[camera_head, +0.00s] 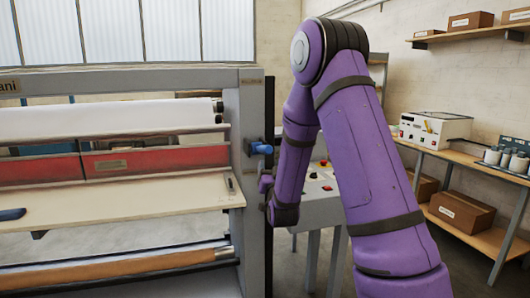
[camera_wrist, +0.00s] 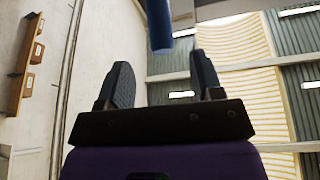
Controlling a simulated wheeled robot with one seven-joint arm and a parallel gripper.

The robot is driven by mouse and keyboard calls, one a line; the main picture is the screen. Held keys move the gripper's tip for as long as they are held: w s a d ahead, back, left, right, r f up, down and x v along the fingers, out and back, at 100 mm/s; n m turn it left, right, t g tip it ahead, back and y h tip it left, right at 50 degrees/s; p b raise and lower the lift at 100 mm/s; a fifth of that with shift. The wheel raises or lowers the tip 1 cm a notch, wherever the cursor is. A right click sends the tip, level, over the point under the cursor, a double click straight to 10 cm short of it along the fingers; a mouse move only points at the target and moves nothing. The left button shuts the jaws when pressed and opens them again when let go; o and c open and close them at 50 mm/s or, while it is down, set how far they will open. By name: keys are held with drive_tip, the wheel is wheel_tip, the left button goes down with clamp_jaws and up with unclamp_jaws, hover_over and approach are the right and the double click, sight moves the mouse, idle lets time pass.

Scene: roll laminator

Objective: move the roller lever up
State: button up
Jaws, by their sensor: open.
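The roller lever (camera_head: 262,148) has a blue handle and sticks out from the grey right end frame of the laminator. In the wrist view the blue lever handle (camera_wrist: 158,25) comes down from the top, in line with the gap between my fingers and apparently beyond their tips. My gripper (camera_wrist: 163,75) is open and empty, with one dark finger on each side of the gap. In the head view my gripper is just below the lever, and the purple arm largely hides it. I cannot tell whether a finger touches the handle.
The laminator's end frame (camera_head: 251,105) stands close beside my gripper. A grey control console (camera_head: 322,205) with buttons is behind my arm. Shelves with cardboard boxes (camera_head: 461,212) and a white device (camera_head: 435,130) stand at the right. The laminator's feed table (camera_head: 120,200) is at the left.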

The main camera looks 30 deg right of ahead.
sight(267, 150)
drive_tip(key=x, duration=0.9)
drive_tip(key=shift+r, duration=0.1)
clamp_jaws()
